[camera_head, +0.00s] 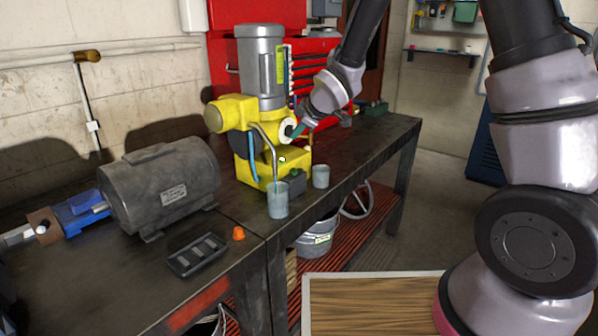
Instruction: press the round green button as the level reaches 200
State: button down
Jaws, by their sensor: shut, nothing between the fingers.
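A yellow pump (240,125) with a grey motor on top stands on the dark workbench. A thin bent metal spout (264,138) leads down to a translucent cup (278,204) in front of the pump. The cup looks greyish; its level and any marks are too small to read. My gripper (297,131) is shut and empty, beside the pump's round white face, above and right of the green button and apart from it.
A second translucent cup (320,176) stands right of the spout. A small dark box (293,181) sits between the cups and the pump. A large grey motor (160,185), a black tray (198,254) and an orange piece (238,233) lie to the left. A red cabinet stands behind.

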jog(key=shift+f, duration=0.1)
send_near(291, 170)
jog(key=shift+w+a+f, duration=0.4)
jog(key=shift+w+f, duration=0.05)
jog(key=shift+w, duration=0.3)
jog(key=shift+w+a+f, duration=0.35)
jog(key=shift+w+f, duration=0.1)
jog(key=shift+w, duration=0.35)
jog(key=shift+w+a+f, duration=0.4)
jog(key=shift+w+f, duration=0.05)
jog(key=shift+w, duration=0.3)
dwell(0.3)
jog(key=shift+f, duration=0.4)
jog(key=shift+f, duration=0.5)
dwell(0.5)
jog(key=shift+r, duration=0.9)
